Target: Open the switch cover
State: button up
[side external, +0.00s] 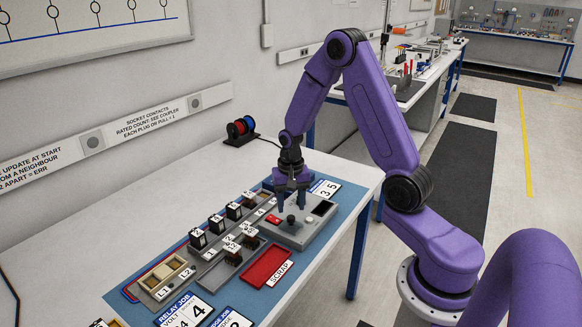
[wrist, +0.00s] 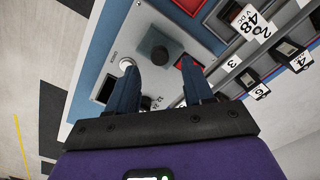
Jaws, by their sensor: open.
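A grey control box (side external: 292,232) sits at the right end of the blue mat; it also shows in the wrist view (wrist: 140,25). The red piece may be the switch cover; I cannot tell for sure. My gripper (side external: 291,202) is open and empty above the box, its fingers pointing down. In the wrist view my fingertips (wrist: 160,72) stand apart, below the knob in the picture.
Several black relay blocks (side external: 216,223) stand in a row left of the box on the blue mat (side external: 205,282). A red scrap tray (side external: 266,268) lies in front. A cable spool holder (side external: 240,128) stands at the wall. The white bench top (side external: 110,215) behind the mat is clear.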

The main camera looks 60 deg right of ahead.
aim_at(291, 217)
notch_tip(291, 217, up, 14)
jog(key=shift+f, duration=0.2)
dwell(0.4)
jog(key=s+a+r+n, duration=0.1)
jog(key=s+a+n, duration=0.85)
jog(key=a, duration=0.35)
jog(key=s+a+n, duration=0.3)
jog(key=s+n, duration=0.9)
jog(key=s, duration=0.4)
jog(key=shift+a+f, duration=0.25)
jog(key=shift+a, duration=0.15)
